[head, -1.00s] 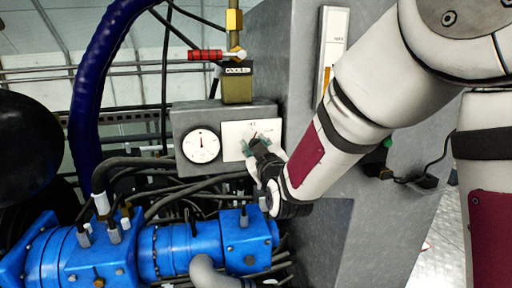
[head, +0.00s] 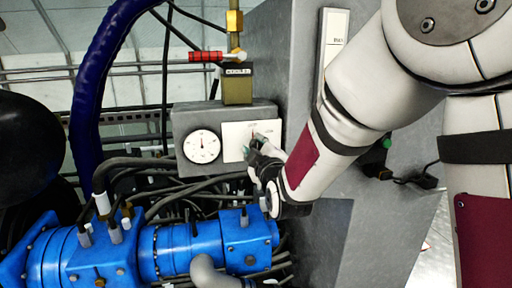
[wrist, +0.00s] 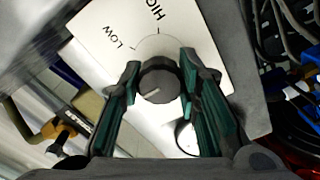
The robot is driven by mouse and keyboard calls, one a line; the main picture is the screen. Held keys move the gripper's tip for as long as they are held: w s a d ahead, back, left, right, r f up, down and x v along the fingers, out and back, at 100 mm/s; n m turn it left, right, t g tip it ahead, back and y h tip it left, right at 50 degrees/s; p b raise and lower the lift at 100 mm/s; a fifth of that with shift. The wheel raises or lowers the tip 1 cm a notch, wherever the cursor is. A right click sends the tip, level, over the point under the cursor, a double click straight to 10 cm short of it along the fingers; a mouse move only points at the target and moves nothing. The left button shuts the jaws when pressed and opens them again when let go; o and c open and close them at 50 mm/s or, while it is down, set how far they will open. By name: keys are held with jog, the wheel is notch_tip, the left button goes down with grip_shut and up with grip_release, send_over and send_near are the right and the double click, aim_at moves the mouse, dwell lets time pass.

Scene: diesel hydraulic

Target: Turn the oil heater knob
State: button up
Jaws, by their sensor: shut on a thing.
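The oil heater knob (wrist: 158,82) is a dark round knob with a light pointer mark, on a white plate (wrist: 195,35) printed LOW and HIGH. In the wrist view, my gripper (wrist: 159,77) has its green-padded fingers on either side of the knob, shut on it. The pointer line faces down and left in that view. In the head view, my gripper (head: 256,151) is at the lower right of the white plate (head: 238,132) and hides most of the knob.
A round gauge (head: 202,146) sits left of the plate on the grey box. An olive cooler box (head: 238,86) and a red-handled valve (head: 206,56) are above. Blue machinery (head: 160,252) and black hoses lie below left. My arm covers the right side.

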jog(key=o, duration=1.2)
jog(key=v, duration=0.7)
jog(key=shift+s, duration=0.3)
